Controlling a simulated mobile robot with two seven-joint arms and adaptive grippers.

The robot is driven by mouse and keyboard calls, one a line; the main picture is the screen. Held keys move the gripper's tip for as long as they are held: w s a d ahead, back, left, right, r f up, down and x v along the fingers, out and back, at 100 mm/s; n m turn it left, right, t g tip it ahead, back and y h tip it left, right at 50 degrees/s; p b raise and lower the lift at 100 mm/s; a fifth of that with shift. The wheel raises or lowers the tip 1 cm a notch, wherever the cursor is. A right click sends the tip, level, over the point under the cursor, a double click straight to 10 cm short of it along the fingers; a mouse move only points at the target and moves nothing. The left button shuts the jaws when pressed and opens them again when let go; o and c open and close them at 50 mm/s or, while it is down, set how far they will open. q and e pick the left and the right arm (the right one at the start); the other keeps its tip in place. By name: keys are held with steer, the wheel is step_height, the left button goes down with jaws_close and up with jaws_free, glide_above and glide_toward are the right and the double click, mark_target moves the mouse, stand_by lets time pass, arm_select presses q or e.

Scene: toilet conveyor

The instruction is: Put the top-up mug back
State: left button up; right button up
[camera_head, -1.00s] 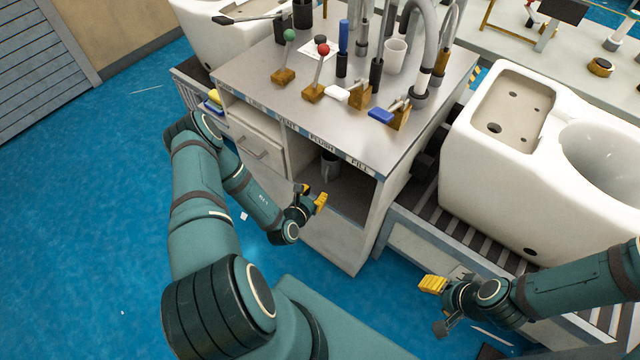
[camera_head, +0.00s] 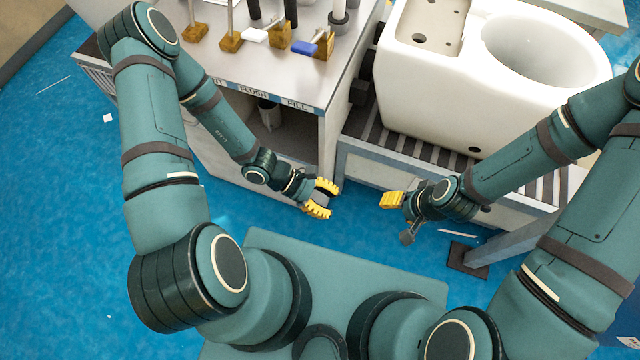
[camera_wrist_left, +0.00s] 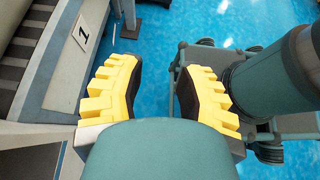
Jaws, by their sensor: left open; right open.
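A grey mug (camera_head: 269,114) stands inside the open shelf of the metal cabinet (camera_head: 306,165), under the counter with the FLUSH and FILL labels. I cannot tell if it is the top-up mug. My left gripper (camera_head: 328,198) is open and empty in front of the cabinet's lower right corner. My right gripper (camera_head: 398,215) is open and empty to the right, in front of the conveyor.
A white toilet (camera_head: 400,95) stands on the slatted conveyor (camera_head: 365,170) at the right. Levers with wooden bases, one with a blue handle (camera_head: 303,48), stand on the counter (camera_head: 330,72). A plate marked 1 (camera_wrist_left: 82,32) shows on the conveyor side.

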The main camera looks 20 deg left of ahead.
arm_select(q)
steer(key=s+a+m+g+y, duration=0.2)
steer(key=s+m+g+y, duration=0.15)
steer(key=m, duration=0.25)
steer(key=w+r+m+t+y, duration=0.3)
steer(key=w+m+t+y, duration=0.1)
steer(key=m, duration=0.5)
steer(key=shift+w+a+r+m+t, duration=0.2)
steer(key=shift+w+m+t, duration=0.2)
steer(key=shift+w+t, duration=0.4)
steer(key=shift+f, duration=0.1)
